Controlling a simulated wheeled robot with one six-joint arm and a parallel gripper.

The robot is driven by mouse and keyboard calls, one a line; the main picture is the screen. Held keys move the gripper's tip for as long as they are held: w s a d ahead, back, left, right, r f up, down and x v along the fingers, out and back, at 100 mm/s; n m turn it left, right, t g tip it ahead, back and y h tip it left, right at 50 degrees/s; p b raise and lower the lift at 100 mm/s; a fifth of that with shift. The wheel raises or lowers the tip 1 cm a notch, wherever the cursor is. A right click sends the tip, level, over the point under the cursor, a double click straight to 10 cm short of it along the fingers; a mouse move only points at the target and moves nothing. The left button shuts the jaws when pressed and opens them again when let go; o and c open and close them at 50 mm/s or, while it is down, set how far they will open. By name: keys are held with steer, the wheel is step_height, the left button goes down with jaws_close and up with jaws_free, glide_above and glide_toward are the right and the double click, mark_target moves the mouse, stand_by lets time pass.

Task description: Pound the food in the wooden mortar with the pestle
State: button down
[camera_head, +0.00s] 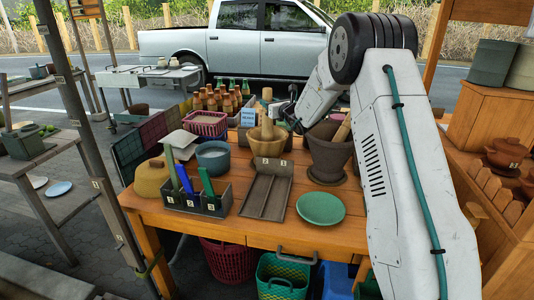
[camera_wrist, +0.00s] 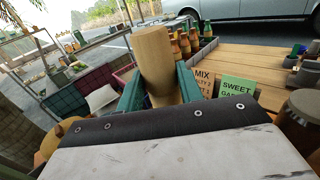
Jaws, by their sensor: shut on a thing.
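The wooden mortar (camera_head: 267,143) is a light wood bowl near the middle of the table. A pale wooden pestle (camera_head: 267,106) stands roughly upright at its mouth; its lower end is hidden, so I cannot tell how deep it sits. My gripper (camera_head: 283,110), partly hidden, is beside the pestle. In the wrist view my gripper (camera_wrist: 158,88) has its green fingers shut on either side of the pestle (camera_wrist: 155,55). The food is not visible inside the mortar.
A dark clay mortar (camera_head: 329,158) with another pestle (camera_head: 343,128) stands close on the right. A wooden tray (camera_head: 266,190), a green plate (camera_head: 320,208), a utensil box (camera_head: 197,199) and a grey-blue bowl (camera_head: 213,158) crowd the table. Several bottles (camera_head: 225,101) stand behind.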

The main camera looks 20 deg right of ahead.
stand_by(0.3)
steer(key=shift+f, duration=2.7)
steer(key=shift+w+r, duration=0.1)
steer(key=shift+r, duration=2.6)
steer(key=shift+f, duration=0.1)
steer(key=shift+f, duration=2.7)
